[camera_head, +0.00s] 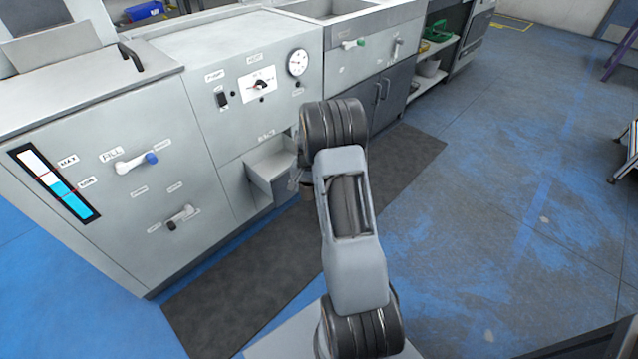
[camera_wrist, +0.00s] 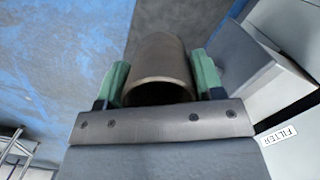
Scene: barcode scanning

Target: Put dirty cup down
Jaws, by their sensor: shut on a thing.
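In the wrist view, a brownish-grey cup (camera_wrist: 160,58) sits between the two green finger pads of my gripper (camera_wrist: 161,74). The gripper is shut on the cup's sides, and the cup's round rim faces the camera. In the head view, my arm hides most of the gripper and cup. The gripper end is beside the open grey recess (camera_head: 272,166) low on the machine front. This recess's light panel also shows to the right of the cup in the wrist view (camera_wrist: 285,88), close to the right finger. Whether they touch cannot be told.
The grey machine (camera_head: 235,115) has a dial, levers and switches on its front. A sink unit (camera_head: 370,60) and an open shelf (camera_head: 440,65) stand farther right. A dark mat (camera_head: 235,290) lies on the blue floor before them. The floor at right is mostly clear.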

